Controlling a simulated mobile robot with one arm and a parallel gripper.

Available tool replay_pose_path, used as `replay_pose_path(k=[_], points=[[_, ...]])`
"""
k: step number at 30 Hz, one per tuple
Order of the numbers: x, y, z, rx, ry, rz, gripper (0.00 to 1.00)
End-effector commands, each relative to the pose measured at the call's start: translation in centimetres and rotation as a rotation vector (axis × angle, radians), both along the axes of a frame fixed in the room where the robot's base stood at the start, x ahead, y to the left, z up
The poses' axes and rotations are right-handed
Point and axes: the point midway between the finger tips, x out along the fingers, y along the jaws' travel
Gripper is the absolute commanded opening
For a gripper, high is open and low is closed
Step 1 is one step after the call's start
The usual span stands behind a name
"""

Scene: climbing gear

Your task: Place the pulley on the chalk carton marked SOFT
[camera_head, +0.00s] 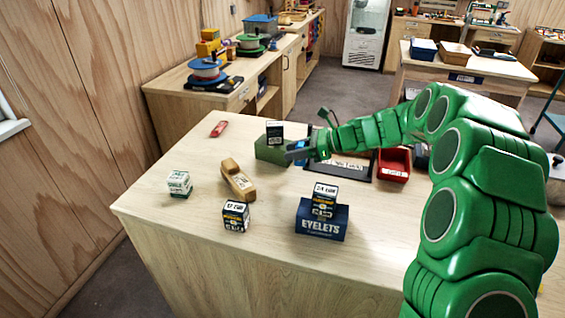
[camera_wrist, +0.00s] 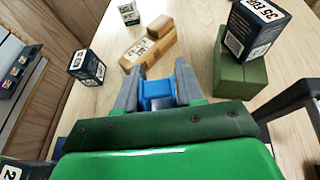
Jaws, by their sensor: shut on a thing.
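My gripper (camera_head: 297,151) is shut on a small blue piece, which I take to be the pulley (camera_wrist: 157,93); the fingers partly cover it. It is held above the table beside the green block. A small white and green carton (camera_head: 180,184) stands at the table's left; it also shows at the top of the wrist view (camera_wrist: 129,12). A dark carton (camera_head: 236,216) stands near the front edge. Another dark carton (camera_head: 275,130) stands on the green block, and one (camera_head: 325,195) on the EYELETS box. I cannot read SOFT on any carton.
The tan wooden block (camera_head: 238,180) lies between the white carton and my gripper. The green block (camera_head: 270,152), the blue EYELETS box (camera_head: 322,222), a dark tray (camera_head: 345,168) and a red bin (camera_head: 394,165) stand nearby. A red item (camera_head: 218,128) lies at the back left. The front left tabletop is clear.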

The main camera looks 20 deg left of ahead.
Motion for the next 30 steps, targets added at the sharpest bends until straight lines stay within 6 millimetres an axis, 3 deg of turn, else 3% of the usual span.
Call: replay_pose_path(k=[7, 11, 20, 30], points=[[-0.3, 0.4, 1.0, 0.000, -0.001, 0.005, 0.05], [-1.4, 2.2, 1.6, 0.000, -0.001, 0.021, 0.05], [-7.0, 9.8, 4.6, -0.003, -0.003, 0.094, 0.05], [-15.2, 17.6, 8.1, -0.002, -0.003, 0.182, 0.05]])
